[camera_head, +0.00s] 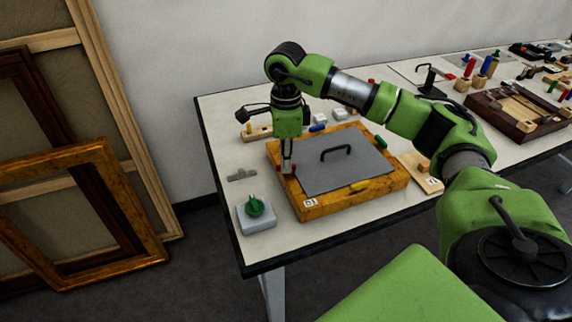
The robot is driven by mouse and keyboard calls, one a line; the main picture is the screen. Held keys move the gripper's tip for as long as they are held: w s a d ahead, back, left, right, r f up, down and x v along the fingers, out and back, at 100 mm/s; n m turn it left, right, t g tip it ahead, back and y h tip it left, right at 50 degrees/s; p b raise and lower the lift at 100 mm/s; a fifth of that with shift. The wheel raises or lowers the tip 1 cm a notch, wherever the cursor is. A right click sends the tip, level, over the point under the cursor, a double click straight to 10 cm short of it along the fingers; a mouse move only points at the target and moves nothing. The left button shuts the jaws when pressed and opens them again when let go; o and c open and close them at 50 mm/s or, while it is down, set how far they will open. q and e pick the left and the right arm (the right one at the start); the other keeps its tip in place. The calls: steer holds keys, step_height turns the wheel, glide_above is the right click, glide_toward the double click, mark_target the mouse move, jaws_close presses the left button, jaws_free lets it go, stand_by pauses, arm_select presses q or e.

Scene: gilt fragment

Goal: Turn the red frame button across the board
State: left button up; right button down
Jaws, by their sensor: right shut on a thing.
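A gilt wooden frame (330,208) lies flat on the table, with a grey board (345,172) set in it. The board has a black handle on top. The red frame button (294,168) is at the left side of the frame, small and partly hidden by my gripper. My right gripper (287,166) points straight down and is shut on this button. How far the button is turned cannot be told. A yellow button (359,187), a green button (379,142) and a blue button (318,127) are at the other sides. My left gripper is not in view.
A grey block with a green knob (256,208) stands at the table's front left corner, near a small grey metal piece (242,175). A wooden block (423,170) lies right of the frame. Tools and a dark tray (492,118) fill the right side.

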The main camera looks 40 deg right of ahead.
steer(key=shift+n+b, duration=0.55)
steer(key=shift+n, duration=1.05)
steer(key=c, duration=2.2)
jaws_free()
steer(key=shift+o, duration=0.2)
step_height(320, 180, up, 12)
